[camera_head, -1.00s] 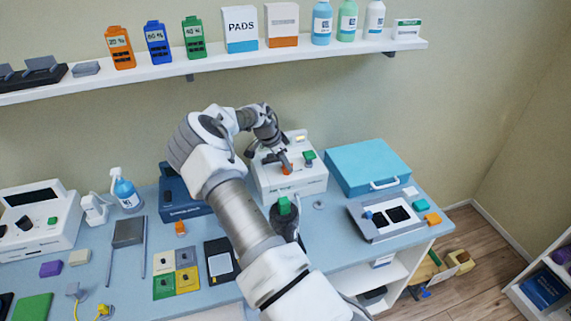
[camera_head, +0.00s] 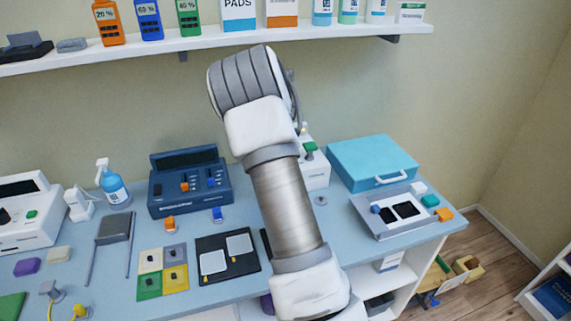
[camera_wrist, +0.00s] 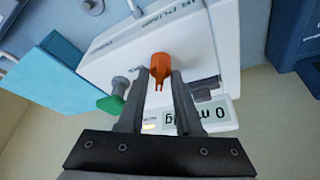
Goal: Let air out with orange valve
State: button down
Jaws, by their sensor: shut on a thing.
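The orange valve (camera_wrist: 160,66) stands on the face of the white air pump in the wrist view. My gripper (camera_wrist: 159,80) is shut on the valve, one dark finger on each side of it. The air pump (camera_wrist: 200,45) has a display (camera_wrist: 195,115) that appears upside down and seems to read 0 mmHg. A green knob (camera_wrist: 110,103) sits on the pump beside my fingers. In the head view my arm hides my gripper, the orange valve and most of the pump (camera_head: 317,172); the green knob (camera_head: 310,148) still shows.
A teal case (camera_head: 372,158) stands right of the pump. A dark blue device (camera_head: 190,182) stands to its left. A grey tray device (camera_head: 400,213), colored pads (camera_head: 148,261) and a black panel (camera_head: 212,267) lie on the bench. A shelf (camera_head: 220,42) runs above.

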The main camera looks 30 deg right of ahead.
jog(key=n+b, duration=0.1)
jog(key=n+y+b, duration=0.1)
jog(key=n+b, duration=0.1)
jog(key=shift+s+d+f+n+t, duration=0.1)
jog(key=shift+d+f+n+t, duration=0.1)
jog(key=shift+n+t, duration=0.15)
jog(key=shift+a+r+n+y+b, duration=0.1)
jog(key=shift+n+y+b, duration=0.5)
jog(key=shift+n+b, duration=0.55)
jog(key=shift+n, duration=0.3)
jog(key=c, duration=0.9)
grip_release()
jog(key=v, duration=0.5)
jog(key=p+v, duration=0.1)
jog(key=v, duration=1.1)
jog(key=shift+s+r, duration=0.15)
jog(key=shift+s, duration=0.25)
